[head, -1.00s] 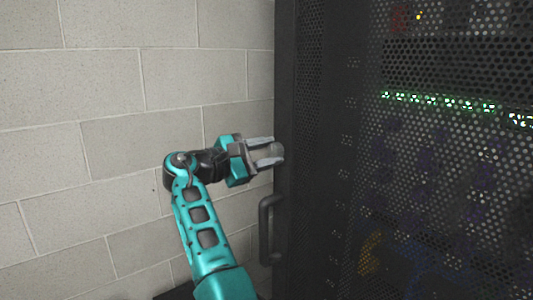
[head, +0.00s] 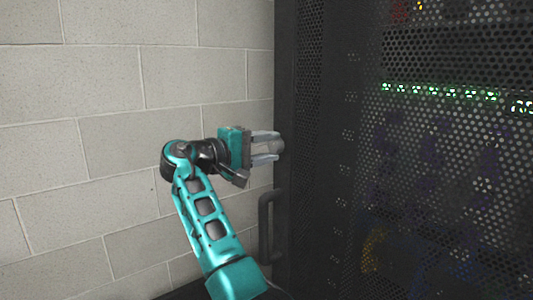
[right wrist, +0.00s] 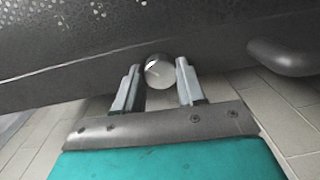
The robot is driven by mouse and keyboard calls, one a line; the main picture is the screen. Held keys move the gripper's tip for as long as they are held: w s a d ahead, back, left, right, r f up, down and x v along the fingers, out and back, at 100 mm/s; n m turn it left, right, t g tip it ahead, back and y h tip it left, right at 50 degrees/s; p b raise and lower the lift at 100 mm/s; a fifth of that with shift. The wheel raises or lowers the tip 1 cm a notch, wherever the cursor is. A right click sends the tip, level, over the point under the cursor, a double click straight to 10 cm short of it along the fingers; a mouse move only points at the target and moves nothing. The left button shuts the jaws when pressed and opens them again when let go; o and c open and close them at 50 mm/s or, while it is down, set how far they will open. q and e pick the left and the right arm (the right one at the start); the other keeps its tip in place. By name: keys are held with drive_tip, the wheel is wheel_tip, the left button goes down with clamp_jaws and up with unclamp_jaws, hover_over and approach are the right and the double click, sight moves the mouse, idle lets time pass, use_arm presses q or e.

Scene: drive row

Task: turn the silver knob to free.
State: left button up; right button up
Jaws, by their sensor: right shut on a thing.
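The silver knob (right wrist: 160,72) sits on the dark cabinet door in the right wrist view, round-faced with a dark line mark on it. In the head view the knob (head: 272,146) shows only partly between the fingers at the door's left edge. My right gripper (head: 278,146) reaches it from the left, with one finger above and one below. In the right wrist view my right gripper (right wrist: 158,75) has a finger on each side of the knob and is shut on it. My left gripper is not in view.
A dark bar handle (head: 266,228) stands out from the door just below the knob; it also shows in the right wrist view (right wrist: 284,56). The perforated cabinet door (head: 440,150) fills the right side. A block wall (head: 100,90) stands behind my arm at left.

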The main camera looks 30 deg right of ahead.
drive_tip(key=m+b, duration=0.1)
drive_tip(key=m, duration=0.1)
drive_tip(key=shift+f+m, duration=0.15)
drive_tip(key=shift+m, duration=0.25)
drive_tip(key=m+b, duration=0.2)
drive_tip(key=m, duration=0.1)
drive_tip(key=shift+m+b, duration=0.3)
drive_tip(key=shift+m, duration=0.6)
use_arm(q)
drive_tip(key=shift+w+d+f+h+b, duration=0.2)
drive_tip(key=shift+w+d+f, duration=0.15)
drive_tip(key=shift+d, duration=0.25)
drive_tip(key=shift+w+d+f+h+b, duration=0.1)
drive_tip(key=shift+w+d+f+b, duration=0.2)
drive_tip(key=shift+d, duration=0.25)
use_arm(e)
drive_tip(key=shift+m, duration=0.3)
drive_tip(key=shift+t, duration=0.3)
drive_tip(key=o, duration=1.1)
drive_tip(key=shift+c, duration=0.2)
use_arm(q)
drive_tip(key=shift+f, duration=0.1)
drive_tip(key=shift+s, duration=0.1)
